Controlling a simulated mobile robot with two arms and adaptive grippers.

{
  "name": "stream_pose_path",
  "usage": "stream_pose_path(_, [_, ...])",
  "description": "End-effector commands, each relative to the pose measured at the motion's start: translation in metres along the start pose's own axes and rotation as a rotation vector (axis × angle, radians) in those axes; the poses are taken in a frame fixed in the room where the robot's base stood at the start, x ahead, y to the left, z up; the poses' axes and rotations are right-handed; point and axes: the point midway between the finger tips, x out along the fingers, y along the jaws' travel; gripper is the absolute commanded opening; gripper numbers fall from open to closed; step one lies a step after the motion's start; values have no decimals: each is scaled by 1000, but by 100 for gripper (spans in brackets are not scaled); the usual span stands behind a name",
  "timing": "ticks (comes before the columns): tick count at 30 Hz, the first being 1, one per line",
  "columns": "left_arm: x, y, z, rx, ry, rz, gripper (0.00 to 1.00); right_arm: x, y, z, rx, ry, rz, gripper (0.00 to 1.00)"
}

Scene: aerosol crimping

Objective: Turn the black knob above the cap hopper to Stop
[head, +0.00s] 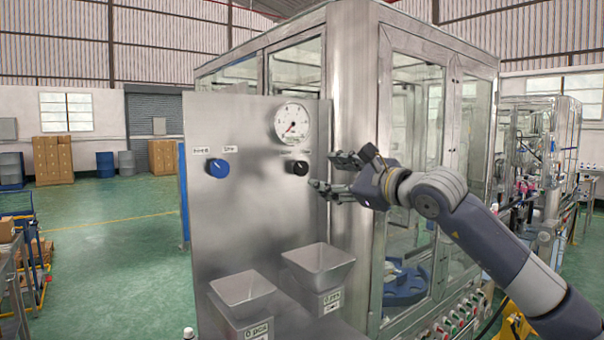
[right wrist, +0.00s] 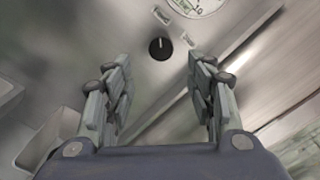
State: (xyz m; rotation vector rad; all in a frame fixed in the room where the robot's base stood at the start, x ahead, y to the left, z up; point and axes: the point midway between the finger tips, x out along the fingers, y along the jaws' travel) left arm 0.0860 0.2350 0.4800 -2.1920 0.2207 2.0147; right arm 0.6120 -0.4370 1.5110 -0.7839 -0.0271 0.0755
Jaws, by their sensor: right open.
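The black knob (head: 300,168) is on the steel panel, below the round gauge and above the right hopper. It also shows in the right wrist view (right wrist: 160,48), ahead of the fingers and midway between them, with a light mark on its face. My right gripper (head: 328,172) is open and empty, just right of the knob and apart from it. In the right wrist view its two fingers (right wrist: 160,85) are spread wide. Two steel hoppers (head: 318,262) stick out low on the panel; their labels are too small to read surely. My left gripper is not in view.
A blue knob (head: 217,168) is left of the black one. The gauge (head: 292,122) sits above. A glass-walled steel cabinet (head: 405,160) stands behind my right arm, with buttons (head: 462,318) along its lower edge. The panel between the knobs and hoppers is clear.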

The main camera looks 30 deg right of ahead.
Motion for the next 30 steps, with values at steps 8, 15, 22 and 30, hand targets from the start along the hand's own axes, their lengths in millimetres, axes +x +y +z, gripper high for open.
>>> stream_pose_path(8, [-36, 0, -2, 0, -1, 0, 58, 48, -4, 6, 2, -2, 2, 51])
stream_pose_path(15, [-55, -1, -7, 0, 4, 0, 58, 82, -3, 4, 1, -2, 1, 51])
stream_pose_path(22, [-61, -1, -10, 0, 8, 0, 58, 95, -2, 2, 0, -1, 0, 51])
stream_pose_path(30, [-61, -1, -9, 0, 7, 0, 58, 96, 0, 1, -1, -1, 0, 51])
